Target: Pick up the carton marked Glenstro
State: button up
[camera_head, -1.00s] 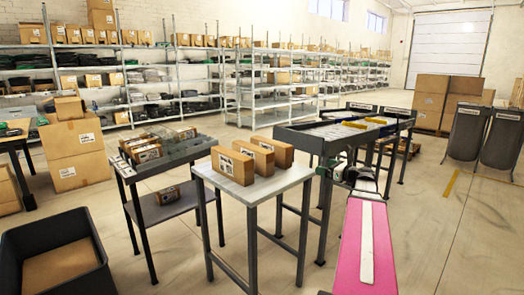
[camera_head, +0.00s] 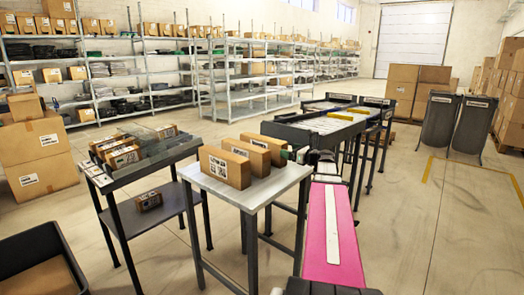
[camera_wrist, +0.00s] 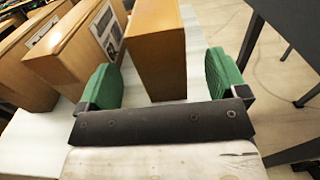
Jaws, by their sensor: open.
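Three brown cartons stand in a row on the white-topped table: a front one (camera_head: 225,167), a middle one (camera_head: 246,153) and a back one (camera_head: 265,143). Their labels are too small for me to read the name Glenstro. In the wrist view, my gripper (camera_wrist: 163,82) is open, with a green pad on each side of a carton (camera_wrist: 157,45), probably the back one. The pads appear apart from it. Two other cartons with white labels (camera_wrist: 107,28) stand to the left.
A dark bin (camera_head: 40,245) is at lower left. A long dark-framed table (camera_head: 290,133) stands behind.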

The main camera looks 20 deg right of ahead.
aim_at(279, 147)
jog(key=shift+x, duration=3.1)
jog(key=shift+c, duration=0.3)
jog(key=shift+a, duration=0.1)
jog(key=c, duration=1)
jog(key=shift+r, duration=0.1)
jog(key=shift+c, duration=1.4)
